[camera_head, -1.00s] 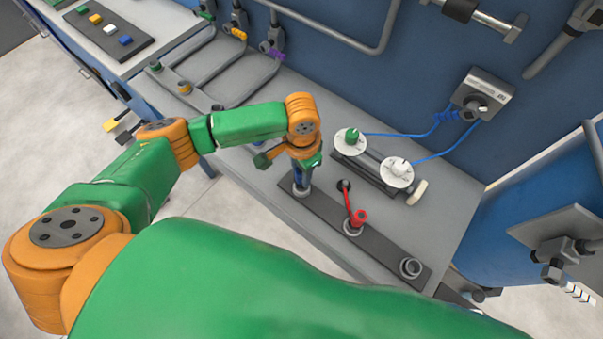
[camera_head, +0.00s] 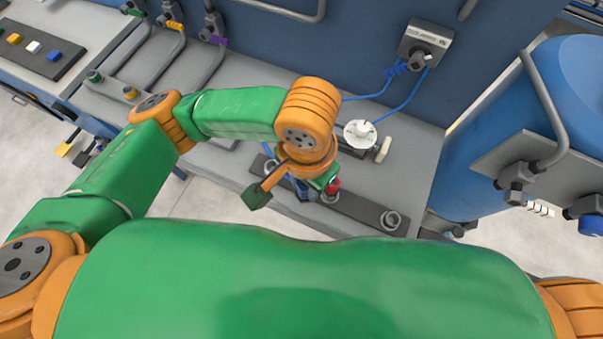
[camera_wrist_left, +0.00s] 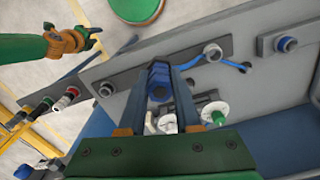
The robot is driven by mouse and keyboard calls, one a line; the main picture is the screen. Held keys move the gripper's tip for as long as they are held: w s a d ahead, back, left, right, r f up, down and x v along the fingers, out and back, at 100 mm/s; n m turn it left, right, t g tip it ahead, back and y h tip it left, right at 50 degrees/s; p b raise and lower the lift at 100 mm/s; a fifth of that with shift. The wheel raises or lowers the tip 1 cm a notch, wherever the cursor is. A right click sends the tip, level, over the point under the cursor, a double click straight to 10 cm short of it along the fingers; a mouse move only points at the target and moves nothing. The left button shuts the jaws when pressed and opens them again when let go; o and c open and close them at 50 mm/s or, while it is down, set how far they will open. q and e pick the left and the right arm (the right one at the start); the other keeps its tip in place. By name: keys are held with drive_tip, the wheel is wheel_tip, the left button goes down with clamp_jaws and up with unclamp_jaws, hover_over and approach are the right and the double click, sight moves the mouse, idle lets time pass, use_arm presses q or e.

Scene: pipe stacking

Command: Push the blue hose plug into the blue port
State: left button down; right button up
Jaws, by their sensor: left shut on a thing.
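My left gripper (camera_head: 312,186) is low over the dark strip (camera_head: 360,207) on the bench. In the left wrist view its two fingers (camera_wrist_left: 168,93) are shut around the blue hose plug (camera_wrist_left: 160,78). A length of blue hose (camera_head: 266,148) shows left of the gripper, and blue hose (camera_wrist_left: 232,64) also shows in the wrist view. A red fitting (camera_head: 333,184) stands close beside the gripper. A round fitting with a blue centre (camera_wrist_left: 286,44) is at the wrist view's upper right. I cannot tell which opening is the blue port. My right gripper (camera_wrist_left: 88,42) shows small in the wrist view.
A grey ring (camera_head: 390,219) at the strip's right end is empty. A white disc (camera_head: 360,132) stands behind my gripper, with blue hoses rising to a grey wall box (camera_head: 427,45). A blue tank (camera_head: 570,95) and metal panel (camera_head: 550,155) bound the right side.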

use_arm(q)
drive_tip(key=shift+r+p, duration=1.8)
drive_tip(key=shift+p, duration=0.25)
drive_tip(key=shift+r+p, duration=0.55)
drive_tip(key=shift+r, duration=1.65)
